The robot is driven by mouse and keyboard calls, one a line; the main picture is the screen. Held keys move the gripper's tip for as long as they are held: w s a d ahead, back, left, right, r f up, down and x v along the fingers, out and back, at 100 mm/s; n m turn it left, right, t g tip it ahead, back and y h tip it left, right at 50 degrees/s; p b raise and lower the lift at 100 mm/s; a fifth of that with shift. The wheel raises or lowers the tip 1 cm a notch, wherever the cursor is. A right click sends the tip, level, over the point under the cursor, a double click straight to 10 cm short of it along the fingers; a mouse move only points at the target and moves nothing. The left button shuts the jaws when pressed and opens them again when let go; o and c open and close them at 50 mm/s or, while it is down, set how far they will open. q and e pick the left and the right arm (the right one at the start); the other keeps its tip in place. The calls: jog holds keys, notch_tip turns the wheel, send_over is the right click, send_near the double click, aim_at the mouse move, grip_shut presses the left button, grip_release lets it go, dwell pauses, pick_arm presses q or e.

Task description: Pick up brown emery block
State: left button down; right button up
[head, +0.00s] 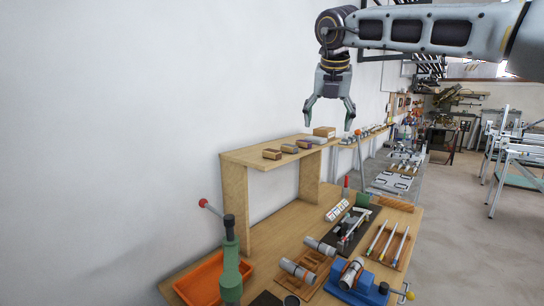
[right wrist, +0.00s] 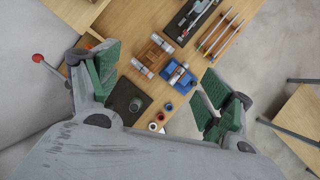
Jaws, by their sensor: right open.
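Several small blocks lie in a row on the raised wooden shelf (head: 245,157) in the head view. The nearest, a brown block (head: 272,153), looks like the brown emery block; a greyish block (head: 289,148) and a brown-and-purple block (head: 304,143) lie beyond it. My right gripper (head: 328,125) is open and empty, pointing down above the far end of the shelf, apart from the blocks. In the right wrist view its spread green-padded fingers (right wrist: 160,75) have nothing between them; the brown block is not clearly visible there. My left gripper is not in view.
A tan box (head: 324,131) sits at the shelf's far end. Below, the bench holds an orange tray (head: 200,279), a green lever tool (head: 230,270), a blue fixture (head: 357,284) and a rack of rods (head: 390,243). A white wall (head: 110,130) stands behind the shelf.

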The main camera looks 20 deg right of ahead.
jog(key=s+m+g, duration=0.1)
jog(key=s+d+m+g, duration=0.1)
jog(key=s+m, duration=0.1)
jog(key=s+d+m+h, duration=0.1)
jog(key=s, duration=0.1)
jog(key=shift+d+f+g, duration=0.2)
jog(key=shift+f+g, duration=0.2)
jog(key=shift+m, duration=0.3)
